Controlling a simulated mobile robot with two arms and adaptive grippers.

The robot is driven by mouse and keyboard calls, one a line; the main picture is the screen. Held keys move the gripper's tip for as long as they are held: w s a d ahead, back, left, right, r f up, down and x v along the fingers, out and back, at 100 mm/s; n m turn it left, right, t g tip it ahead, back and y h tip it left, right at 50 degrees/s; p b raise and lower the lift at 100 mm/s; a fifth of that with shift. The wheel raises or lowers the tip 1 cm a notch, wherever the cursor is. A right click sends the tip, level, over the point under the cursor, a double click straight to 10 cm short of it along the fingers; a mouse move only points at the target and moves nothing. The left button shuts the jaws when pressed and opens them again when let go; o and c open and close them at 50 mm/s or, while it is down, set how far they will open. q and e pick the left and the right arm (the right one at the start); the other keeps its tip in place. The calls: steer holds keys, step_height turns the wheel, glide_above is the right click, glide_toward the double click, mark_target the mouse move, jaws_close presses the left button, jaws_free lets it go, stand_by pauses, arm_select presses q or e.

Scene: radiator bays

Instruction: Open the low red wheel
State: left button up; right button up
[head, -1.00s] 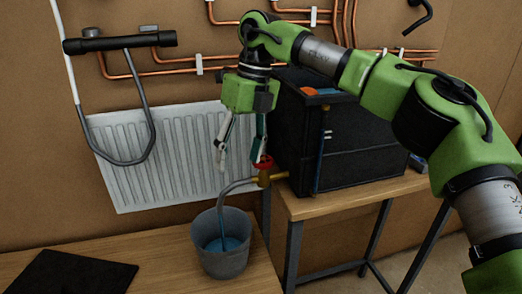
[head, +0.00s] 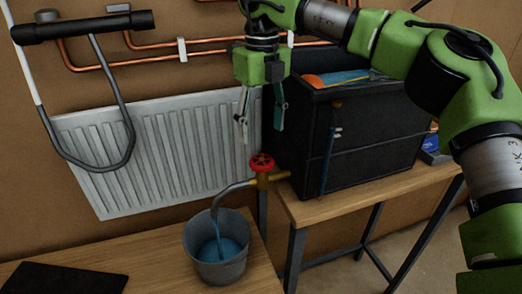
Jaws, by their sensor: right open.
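The red wheel (head: 262,163) sits on top of a brass valve (head: 264,181) on a short pipe from the black cabinet's left side. A grey curved spout (head: 232,190) bends down from the valve into a grey bucket (head: 212,266). A blue stream (head: 218,240) runs from the spout's end into blue water in the bucket. My right gripper (head: 260,133) points down with its fingers apart and empty. It appears above the wheel, and a gap shows between fingertips and wheel. My left gripper is out of view.
The black cabinet (head: 375,140) stands on a wooden bench (head: 340,204) at the right. A white radiator (head: 165,150) and copper pipes (head: 130,66) are on the wall behind. A black mat (head: 65,279) lies on the front table, with bare wood between it and the bucket.

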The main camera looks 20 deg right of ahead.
mark_target(261, 159)
steer(key=f, duration=0.2)
steer(key=f+p, duration=0.1)
steer(key=f, duration=0.1)
steer(key=shift+w, duration=0.25)
step_height(261, 159, down, 4)
steer(key=shift+p, duration=0.65)
steer(key=shift+f, duration=0.2)
steer(key=shift+c, duration=0.5)
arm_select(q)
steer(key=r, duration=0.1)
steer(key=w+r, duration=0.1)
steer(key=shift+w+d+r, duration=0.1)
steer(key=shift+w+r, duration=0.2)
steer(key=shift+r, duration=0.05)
arm_select(e)
steer(key=c, duration=1)
